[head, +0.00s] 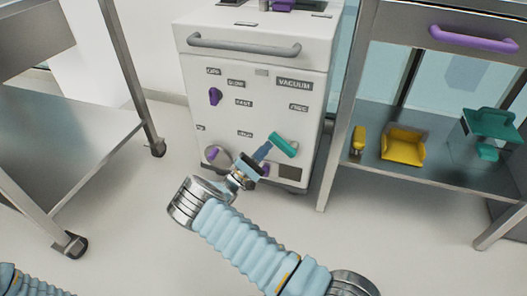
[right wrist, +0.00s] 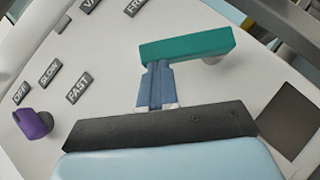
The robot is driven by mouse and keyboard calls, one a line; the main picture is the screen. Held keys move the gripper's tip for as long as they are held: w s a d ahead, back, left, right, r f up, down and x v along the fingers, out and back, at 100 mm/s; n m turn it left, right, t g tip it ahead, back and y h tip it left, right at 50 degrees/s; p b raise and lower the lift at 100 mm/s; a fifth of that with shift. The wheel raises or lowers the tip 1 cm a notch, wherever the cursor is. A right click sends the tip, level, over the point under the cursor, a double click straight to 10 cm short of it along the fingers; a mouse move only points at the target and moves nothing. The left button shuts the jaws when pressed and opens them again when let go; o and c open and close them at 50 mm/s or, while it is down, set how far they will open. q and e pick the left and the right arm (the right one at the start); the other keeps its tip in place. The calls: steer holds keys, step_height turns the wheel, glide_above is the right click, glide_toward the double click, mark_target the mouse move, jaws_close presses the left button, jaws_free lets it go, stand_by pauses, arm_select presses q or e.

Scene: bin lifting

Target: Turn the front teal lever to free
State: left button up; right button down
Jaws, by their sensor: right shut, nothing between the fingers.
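The teal lever (head: 284,146) is a short bar on the white front panel of the cabinet (head: 228,62). It slopes from upper left to lower right, below a label that appears to read FREE (head: 299,107). The lever also shows in the right wrist view (right wrist: 190,44), with a pale round mount behind its right end. My right gripper (head: 263,152) is shut and empty, its blue fingertips at the lever's left side. In the right wrist view the fingertips (right wrist: 157,68) meet the lever's lower edge; I cannot tell if they touch. My left gripper is out of view.
A purple knob (head: 215,96) sits beside the OFF, SLOW and FAST labels. The cabinet has a grey handle (head: 243,46) above. A metal cart (head: 62,140) stands left. A metal bench (head: 430,178) at right holds yellow and teal items. Floor between is clear.

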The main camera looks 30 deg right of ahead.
steer(key=m+g, duration=0.1)
steer(key=r+m+y, duration=0.1)
steer(key=r+m+g+p, duration=0.1)
steer(key=m, duration=0.1)
steer(key=shift+s+d+r+g+y, duration=0.2)
steer(key=shift+s+r+g+y, duration=0.05)
steer(key=shift+g+y, duration=0.05)
steer(key=shift+s+d+r+m+g+y+p, duration=0.35)
steer(key=shift+s+d+r+m+y+p, duration=0.2)
steer(key=shift+m+y, duration=0.4)
steer(key=shift+s+d+r+m+g+y+p, duration=0.3)
steer(key=shift+s+r+m+y+p, duration=0.3)
steer(key=shift+m, duration=0.6)
steer(key=shift+s+d+r+m+g+y+p, duration=0.4)
steer(key=shift+r+m+y, duration=0.2)
steer(key=shift+m+y, duration=0.4)
steer(key=shift+d, duration=0.1)
